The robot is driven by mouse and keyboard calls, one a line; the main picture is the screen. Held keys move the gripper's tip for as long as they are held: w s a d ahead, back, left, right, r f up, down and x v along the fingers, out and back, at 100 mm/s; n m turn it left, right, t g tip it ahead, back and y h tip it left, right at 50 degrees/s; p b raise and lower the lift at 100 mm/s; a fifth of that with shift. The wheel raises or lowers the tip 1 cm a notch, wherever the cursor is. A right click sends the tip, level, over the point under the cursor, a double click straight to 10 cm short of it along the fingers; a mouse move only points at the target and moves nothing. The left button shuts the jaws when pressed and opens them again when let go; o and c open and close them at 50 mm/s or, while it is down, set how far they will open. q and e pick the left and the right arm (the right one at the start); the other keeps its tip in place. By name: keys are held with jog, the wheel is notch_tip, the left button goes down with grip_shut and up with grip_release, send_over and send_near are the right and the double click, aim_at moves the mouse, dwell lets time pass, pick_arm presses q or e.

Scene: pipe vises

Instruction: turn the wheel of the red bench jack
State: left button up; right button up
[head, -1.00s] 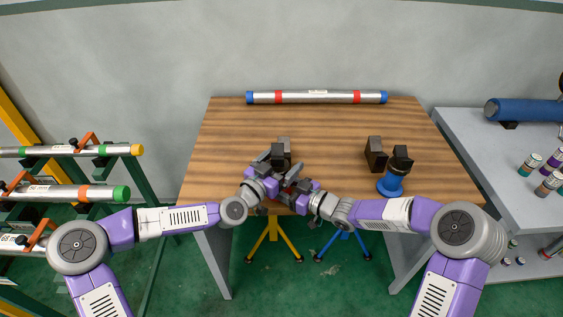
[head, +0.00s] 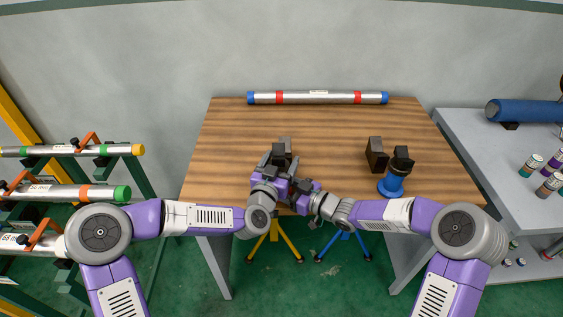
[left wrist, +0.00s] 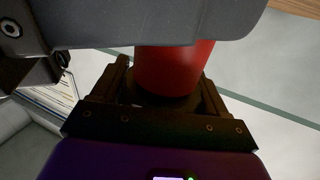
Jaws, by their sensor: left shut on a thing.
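The red bench jack is mostly hidden by my grippers in the head view; its dark top block (head: 279,149) shows near the table's front edge. In the left wrist view its red round body (left wrist: 172,66) stands between the black fingers of my left gripper (left wrist: 163,92). In the head view my left gripper (head: 274,168) is at the jack, pointing away from me, shut on it. The wheel cannot be made out clearly. My right gripper (head: 296,186) is close on the right side of the jack; its fingers are too hidden to tell their opening.
A blue jack (head: 392,182) with a dark top stands at the right of the wooden table (head: 225,135). Dark blocks (head: 377,155) (head: 285,141) stand behind the two jacks. A silver pipe (head: 318,97) lies along the back edge. The table's middle is clear.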

pick_arm(q)
jog(key=shift+a+n+t+y, duration=0.2)
jog(key=shift+n+t+y, duration=0.3)
jog(key=shift+n+y, duration=1.3)
jog(key=shift+m+y, duration=0.3)
jog(key=shift+y, duration=0.2)
jog(key=o, duration=1)
jog(key=s, duration=0.8)
jog(key=s+a, duration=0.1)
jog(key=s, duration=0.3)
